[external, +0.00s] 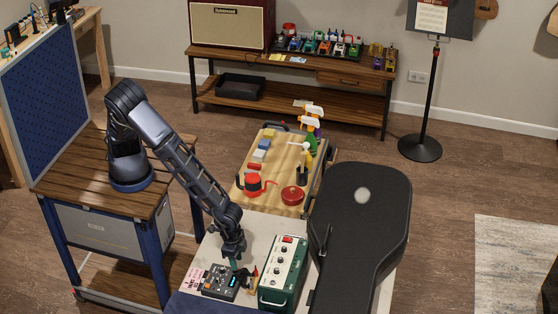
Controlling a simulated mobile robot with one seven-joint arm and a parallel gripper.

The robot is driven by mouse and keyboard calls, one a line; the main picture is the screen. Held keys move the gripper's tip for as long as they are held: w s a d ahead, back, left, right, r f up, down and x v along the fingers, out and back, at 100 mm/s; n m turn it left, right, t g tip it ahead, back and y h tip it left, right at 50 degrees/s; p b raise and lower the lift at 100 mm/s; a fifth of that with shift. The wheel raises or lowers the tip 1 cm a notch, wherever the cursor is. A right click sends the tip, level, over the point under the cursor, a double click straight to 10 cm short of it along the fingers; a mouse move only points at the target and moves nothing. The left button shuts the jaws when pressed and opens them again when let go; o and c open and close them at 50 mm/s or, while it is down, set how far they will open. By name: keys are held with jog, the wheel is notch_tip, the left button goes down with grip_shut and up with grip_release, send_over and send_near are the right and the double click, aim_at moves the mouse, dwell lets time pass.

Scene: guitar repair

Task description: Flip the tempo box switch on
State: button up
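A small dark box (219,283) with knobs and a small light display lies on the pale worktop, low in the external view. A green box (283,274) with a pale face, a row of knobs and a red switch (288,240) at its far end stands to its right. No readable label shows which one is the tempo box. My gripper (236,263) points down over the far edge of the dark box, left of the green box. Its fingers are small and dark here, so I cannot tell their opening or any contact. The state of the switches is too small to tell.
A black guitar case (362,222) lies close on the right. Small upright tools (253,279) stand between the two boxes. A pink card (193,278) lies left.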

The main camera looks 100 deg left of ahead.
notch_tip(320, 180, up, 8)
jog(key=shift+s+f, duration=0.25)
dwell(0.5)
jog(key=s+a+r+h, duration=0.1)
jog(key=s+a+r, duration=0.5)
jog(key=a+r, duration=0.45)
jog(key=s+a+r+h, duration=0.2)
jog(key=s+a+r, duration=0.3)
jog(key=a+r, duration=0.55)
jog(key=s+a+r+t+y, duration=0.1)
jog(key=s+a+r, duration=0.2)
jog(key=s, duration=0.4)
jog(key=s+a+r+t+y, duration=0.1)
jog(key=s+a+r, duration=0.1)
jog(key=s+a, duration=0.2)
jog(key=s+a+r+t+y, duration=0.1)
jog(key=s+a+r, duration=0.2)
jog(key=s, duration=0.8)
jog(key=shift+a+r+t, duration=0.3)
jog(key=shift+a+t, duration=0.1)
jog(key=shift+a, duration=0.2)
jog(key=shift+c, duration=0.5)
